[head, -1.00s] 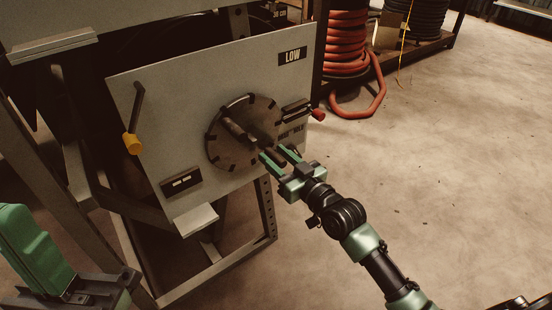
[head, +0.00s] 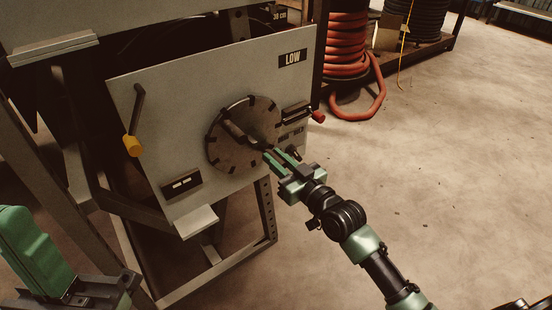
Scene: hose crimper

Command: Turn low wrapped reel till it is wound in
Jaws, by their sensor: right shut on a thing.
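The low wrapped reel shows as a round dark disc (head: 232,152) with black clips around its rim, set in a tilted grey panel under a "LOW" label (head: 292,58). A dark bar runs across the disc face toward its lower right. My right gripper (head: 268,151) reaches in from the lower right and is shut on the reel's handle at the disc's lower right. The fingers hide most of that handle. A green and black part of my left arm is at the lower left edge; its fingertips do not show.
A yellow-knobbed lever (head: 132,145) is on the panel's left. A red knob (head: 318,117) sticks out at the panel's right edge, close to my right gripper. A red hose coil (head: 346,50) stands behind. The floor (head: 460,170) at right is clear.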

